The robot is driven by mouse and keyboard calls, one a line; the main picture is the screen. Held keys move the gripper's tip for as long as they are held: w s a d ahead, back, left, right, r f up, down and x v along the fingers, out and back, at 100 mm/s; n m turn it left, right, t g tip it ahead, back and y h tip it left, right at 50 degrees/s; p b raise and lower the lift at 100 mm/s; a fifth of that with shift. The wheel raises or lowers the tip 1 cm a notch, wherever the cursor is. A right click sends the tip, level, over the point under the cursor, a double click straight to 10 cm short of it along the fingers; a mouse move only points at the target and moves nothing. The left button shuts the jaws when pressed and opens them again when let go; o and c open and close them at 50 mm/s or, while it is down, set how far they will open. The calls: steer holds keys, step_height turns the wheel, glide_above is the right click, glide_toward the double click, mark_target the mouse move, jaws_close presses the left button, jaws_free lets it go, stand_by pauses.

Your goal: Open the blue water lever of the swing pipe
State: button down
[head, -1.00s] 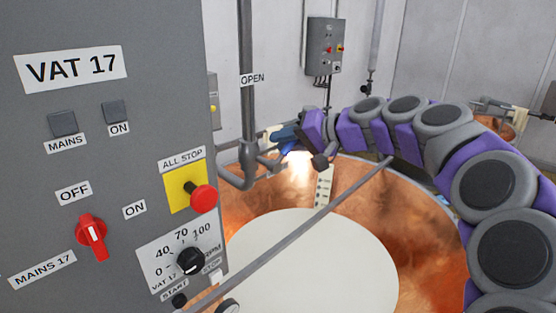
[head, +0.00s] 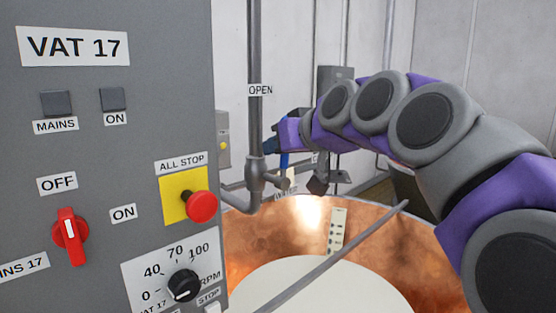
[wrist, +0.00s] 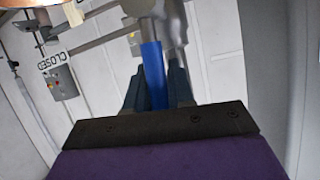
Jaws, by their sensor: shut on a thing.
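The blue water lever (head: 284,160) sits beside the grey swing pipe (head: 255,50), above the vat's back rim. It stands about upright in the head view. In the wrist view the blue lever (wrist: 153,72) runs down from a grey valve body into my jaws. My gripper (head: 274,145) reaches the lever from the right, close to the pipe; in the wrist view its dark fingers (wrist: 157,90) are shut on the lever, one on each side. An OPEN label (head: 260,90) is on the pipe. The lever's gripped end is partly hidden by the fingers.
The VAT 17 panel (head: 110,160) with its red stop button (head: 202,207) fills the left. A CLOSED label (wrist: 55,60) shows in the wrist view.

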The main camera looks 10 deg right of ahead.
steer(key=shift+s+a+r+n+t+b, duration=0.15)
steer(key=shift+s+r+n+t+b, duration=0.15)
steer(key=shift+r+n+b, duration=0.1)
steer(key=shift+a, duration=0.1)
steer(key=c, duration=1.4)
jaws_free()
steer(key=shift+o, duration=0.9)
steer(key=shift+s, duration=0.3)
steer(key=shift+o, duration=0.7)
steer(key=shift+s, duration=0.1)
steer(key=shift+w+f, duration=0.25)
steer(key=shift+w, duration=0.15)
steer(key=shift+s+r, duration=0.1)
steer(key=shift+s, duration=0.05)
steer(key=shift+s+d+r, duration=0.2)
steer(key=shift+s+r, duration=0.05)
steer(key=shift+s, duration=0.35)
steer(key=v, duration=1.5)
steer(key=shift+s+d+r+p, duration=0.25)
steer(key=shift+p, duration=0.2)
